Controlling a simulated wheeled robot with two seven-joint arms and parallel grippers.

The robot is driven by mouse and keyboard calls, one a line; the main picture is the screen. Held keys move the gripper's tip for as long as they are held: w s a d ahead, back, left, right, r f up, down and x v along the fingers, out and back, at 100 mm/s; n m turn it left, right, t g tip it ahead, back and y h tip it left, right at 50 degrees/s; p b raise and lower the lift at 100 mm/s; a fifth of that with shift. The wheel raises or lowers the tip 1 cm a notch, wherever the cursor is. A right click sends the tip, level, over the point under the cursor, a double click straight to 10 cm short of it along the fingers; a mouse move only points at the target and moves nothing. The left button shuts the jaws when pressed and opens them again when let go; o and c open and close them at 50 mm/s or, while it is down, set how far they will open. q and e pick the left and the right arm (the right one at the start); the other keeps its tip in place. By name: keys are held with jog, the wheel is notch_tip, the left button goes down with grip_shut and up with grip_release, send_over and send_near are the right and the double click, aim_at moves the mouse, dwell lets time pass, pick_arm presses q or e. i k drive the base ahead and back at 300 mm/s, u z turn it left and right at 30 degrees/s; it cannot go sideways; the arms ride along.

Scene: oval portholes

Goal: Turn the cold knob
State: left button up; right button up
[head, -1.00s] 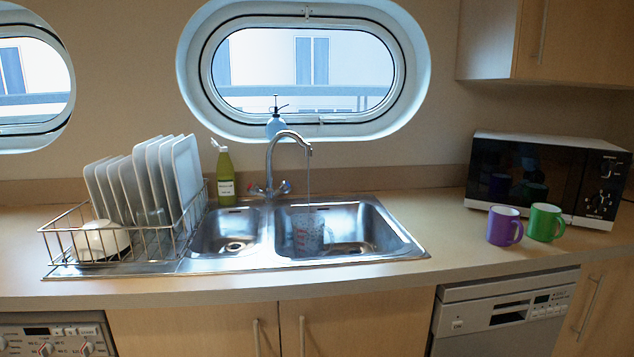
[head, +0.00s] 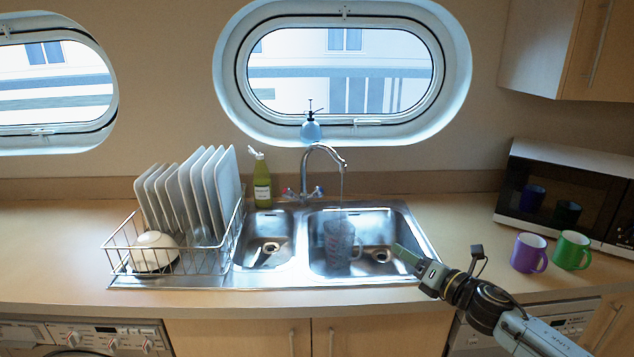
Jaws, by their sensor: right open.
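The chrome tap (head: 311,165) stands behind the double sink (head: 425,240). Its small knob with a blue mark, the cold knob (head: 318,191), is on the right side of the tap base. The other knob (head: 289,193), with a reddish mark, is on the left. My right gripper (head: 405,254) is open over the right basin's front right edge, empty and well apart from the cold knob. My left gripper is not in view.
A green bottle (head: 262,182) stands left of the tap, and a blue spray bottle (head: 311,128) on the porthole sill behind it. A dish rack (head: 130,258) with plates is left. Purple (head: 527,253) and green (head: 571,251) mugs stand near the microwave (head: 560,190).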

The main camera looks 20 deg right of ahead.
aim_at(318, 192)
jog(key=i, duration=1.35)
